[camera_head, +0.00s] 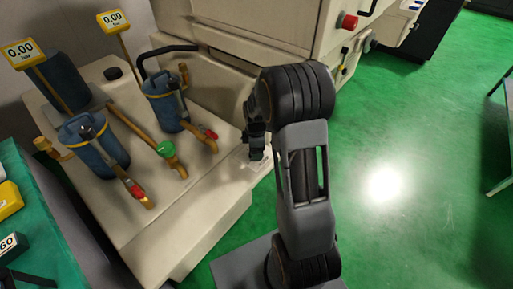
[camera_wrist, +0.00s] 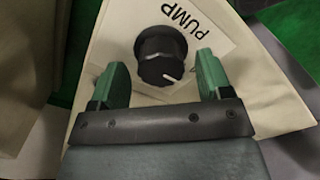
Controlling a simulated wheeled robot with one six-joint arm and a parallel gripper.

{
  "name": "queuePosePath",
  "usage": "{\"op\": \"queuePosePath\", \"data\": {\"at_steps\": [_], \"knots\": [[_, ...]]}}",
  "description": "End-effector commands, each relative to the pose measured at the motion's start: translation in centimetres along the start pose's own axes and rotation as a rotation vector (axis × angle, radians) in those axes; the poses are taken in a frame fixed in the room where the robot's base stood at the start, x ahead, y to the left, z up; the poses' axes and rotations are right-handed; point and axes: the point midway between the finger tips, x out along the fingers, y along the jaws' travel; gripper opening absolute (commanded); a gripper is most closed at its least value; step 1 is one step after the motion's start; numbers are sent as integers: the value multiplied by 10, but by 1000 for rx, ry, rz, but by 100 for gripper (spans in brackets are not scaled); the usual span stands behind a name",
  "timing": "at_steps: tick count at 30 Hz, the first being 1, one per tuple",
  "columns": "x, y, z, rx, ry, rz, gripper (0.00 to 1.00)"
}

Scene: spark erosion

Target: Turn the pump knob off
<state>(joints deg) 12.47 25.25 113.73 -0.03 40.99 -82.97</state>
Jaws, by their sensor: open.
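The pump knob (camera_wrist: 160,50) is a round black knob with a white pointer line. It sits on a white label (camera_wrist: 205,20) printed PUMP, on a beige surface. In the wrist view the pointer is toward the lower right of the picture. My gripper (camera_wrist: 160,62) has its two green fingers apart, one on each side of the knob, with visible gaps and no clear contact. In the head view my gripper (camera_head: 256,152) points down at the right edge of the beige tank top, and I cannot make out the knob there.
The beige tank (camera_head: 190,225) carries blue filter housings (camera_head: 95,145), pipes, a green valve knob (camera_head: 166,149) and red valve handles, left of my gripper. A large machine (camera_head: 290,30) with a red button (camera_head: 349,21) stands behind. Open green floor (camera_head: 400,150) lies to the right.

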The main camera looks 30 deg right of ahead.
Motion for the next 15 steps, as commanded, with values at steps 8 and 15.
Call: {"op": "queuePosePath", "data": {"at_steps": [8,15], "knots": [[-43,1,0,0,1,5,72],[-92,1,0,0,1,6,72]]}}
